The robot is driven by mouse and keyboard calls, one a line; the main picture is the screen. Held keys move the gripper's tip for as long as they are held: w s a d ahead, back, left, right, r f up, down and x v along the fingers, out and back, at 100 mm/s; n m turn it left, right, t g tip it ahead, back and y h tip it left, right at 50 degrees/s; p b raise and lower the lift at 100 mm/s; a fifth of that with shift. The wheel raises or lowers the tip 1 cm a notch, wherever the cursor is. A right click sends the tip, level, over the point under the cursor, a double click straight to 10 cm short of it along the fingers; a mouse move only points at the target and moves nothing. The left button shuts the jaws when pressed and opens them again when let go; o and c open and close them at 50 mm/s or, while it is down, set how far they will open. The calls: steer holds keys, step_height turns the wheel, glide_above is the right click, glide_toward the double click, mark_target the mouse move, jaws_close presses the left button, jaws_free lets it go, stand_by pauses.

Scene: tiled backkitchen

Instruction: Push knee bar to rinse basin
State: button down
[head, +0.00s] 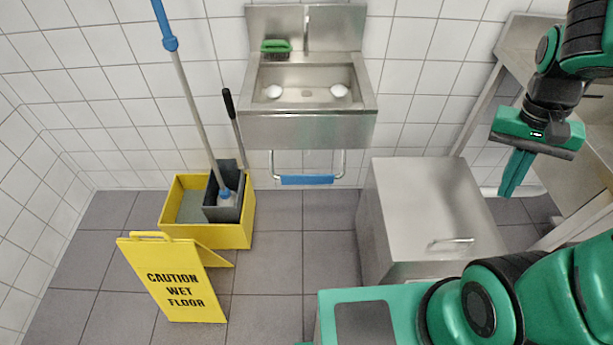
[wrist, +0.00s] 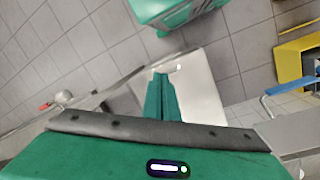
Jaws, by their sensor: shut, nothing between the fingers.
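The steel rinse basin (head: 310,130) is fixed to the tiled wall at the back centre, with two white rounded items inside. The knee bar (head: 306,180) hangs below it, a blue pad on a bent metal frame, with clear floor in front. Its blue pad also shows at the right edge of the wrist view (wrist: 288,89). My gripper (head: 508,194) is at the right, well apart from the bar, above and right of the steel cabinet. Its green fingers point down, are shut together and hold nothing; they also show in the wrist view (wrist: 160,76).
A low steel cabinet (head: 420,200) with a handle stands right of the knee bar. A yellow mop bucket (head: 235,238) and a yellow wet floor sign (head: 175,280) stand left. A steel table (head: 525,55) is at the right. Floor is free before the basin.

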mark_target(307, 183)
steer(key=w+a+f+n+t+h, duration=0.1)
steer(key=w+a+f+t+h, duration=0.2)
steer(key=w+a+f+h, duration=1.15)
steer(key=w+a+f+n+t+y, duration=0.1)
steer(key=a+f+n+t+y, duration=0.3)
steer(key=a+t, duration=0.5)
steer(key=w+a+f+n+t+y, duration=0.1)
steer(key=a+f+n+t+y, duration=0.4)
steer(key=a+t, duration=0.4)
steer(key=a+f+y, duration=0.1)
steer(key=a, duration=0.4)
steer(key=shift+w+a+f, duration=0.2)
steer(key=shift+w+a, duration=0.15)
steer(key=shift+w, duration=0.05)
steer(key=shift+w+f, duration=0.1)
steer(key=shift+y, duration=0.25)
steer(key=shift+w+d+f, duration=0.1)
steer(key=shift+w+f, duration=0.7)
steer(key=shift+w, duration=0.4)
steer(key=shift+w+d+f, duration=0.1)
steer(key=shift+w+f, duration=0.65)
steer(key=shift+w, duration=0.4)
steer(key=shift+w+f, duration=0.8)
steer(key=shift+w, duration=0.4)
steer(key=shift+w+f, duration=0.25)
steer(key=shift+w, duration=0.05)
